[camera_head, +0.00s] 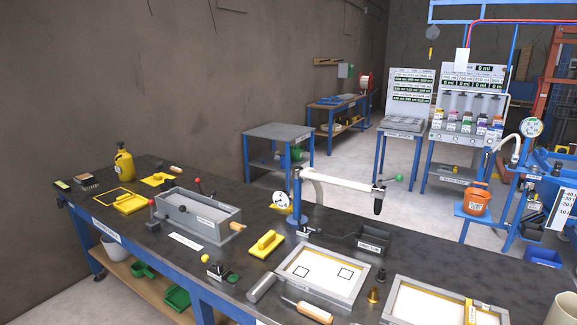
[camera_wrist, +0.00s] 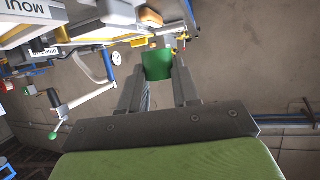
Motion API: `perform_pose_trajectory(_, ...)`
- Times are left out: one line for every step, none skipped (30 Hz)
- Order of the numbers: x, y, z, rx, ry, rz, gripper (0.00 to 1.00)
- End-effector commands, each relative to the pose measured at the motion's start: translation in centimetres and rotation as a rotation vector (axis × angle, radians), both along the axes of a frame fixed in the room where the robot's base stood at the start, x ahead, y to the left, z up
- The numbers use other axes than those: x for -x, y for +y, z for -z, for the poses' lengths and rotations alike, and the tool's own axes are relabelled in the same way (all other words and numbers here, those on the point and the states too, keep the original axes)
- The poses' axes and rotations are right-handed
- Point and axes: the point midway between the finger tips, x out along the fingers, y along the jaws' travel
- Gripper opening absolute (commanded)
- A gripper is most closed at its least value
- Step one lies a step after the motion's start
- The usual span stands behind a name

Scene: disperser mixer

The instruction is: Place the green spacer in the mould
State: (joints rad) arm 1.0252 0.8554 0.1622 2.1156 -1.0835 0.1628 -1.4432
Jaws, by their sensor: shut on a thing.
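In the wrist view my gripper (camera_wrist: 160,76) is shut on the green spacer (camera_wrist: 158,64), which sits between the fingertips. My gripper and the spacer do not show in the head view. In the head view a shallow grey tray (camera_head: 322,274) with a white floor and two black square outlines lies on the bench; I cannot read whether it is the mould. In the wrist view a pale box (camera_wrist: 35,50) with a label starting "MOUL" is at the upper left, apart from the spacer.
The dark bench top (camera_head: 225,255) also bears a deep grey box (camera_head: 197,215), a second shallow tray (camera_head: 440,303), a yellow float (camera_head: 266,244) and a yellow bottle (camera_head: 124,163). A blue post (camera_head: 298,195) with a white arm stands behind the shallow tray.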

Motion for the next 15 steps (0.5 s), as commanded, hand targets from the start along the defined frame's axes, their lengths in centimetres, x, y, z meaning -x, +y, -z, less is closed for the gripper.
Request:
perform_pose_trajectory(0.2,2.9,-1.1,-0.006,0.007,-0.058,0.03)
perform_pose_trajectory(0.4,4.3,-1.1,-0.006,0.008,-0.088,0.03)
perform_pose_trajectory(0.7,6.0,-1.1,-0.002,0.007,-0.123,0.03)
perform_pose_trajectory(0.9,7.0,-1.1,0.0,0.008,-0.145,0.03)
perform_pose_trajectory(1.1,7.9,-1.0,0.001,0.009,-0.166,0.03)
perform_pose_trajectory(1.4,8.8,-1.0,0.004,0.008,-0.187,0.03)
perform_pose_trajectory(1.5,9.3,-0.9,0.005,0.007,-0.198,0.03)
perform_pose_trajectory(1.7,9.7,-0.8,0.007,0.006,-0.206,0.03)
perform_pose_trajectory(1.8,10.0,-0.7,0.007,0.006,-0.213,0.03)
perform_pose_trajectory(1.8,10.1,-0.7,0.008,0.005,-0.216,0.03)
perform_pose_trajectory(1.8,10.2,-0.6,0.009,0.006,-0.217,0.03)
perform_pose_trajectory(1.8,10.1,-0.5,0.009,0.006,-0.217,0.03)
perform_pose_trajectory(1.8,10.1,-0.5,0.009,0.005,-0.216,0.03)
perform_pose_trajectory(1.8,10.1,-0.5,0.009,0.005,-0.216,0.03)
perform_pose_trajectory(1.8,10.1,-0.5,0.009,0.005,-0.216,0.03)
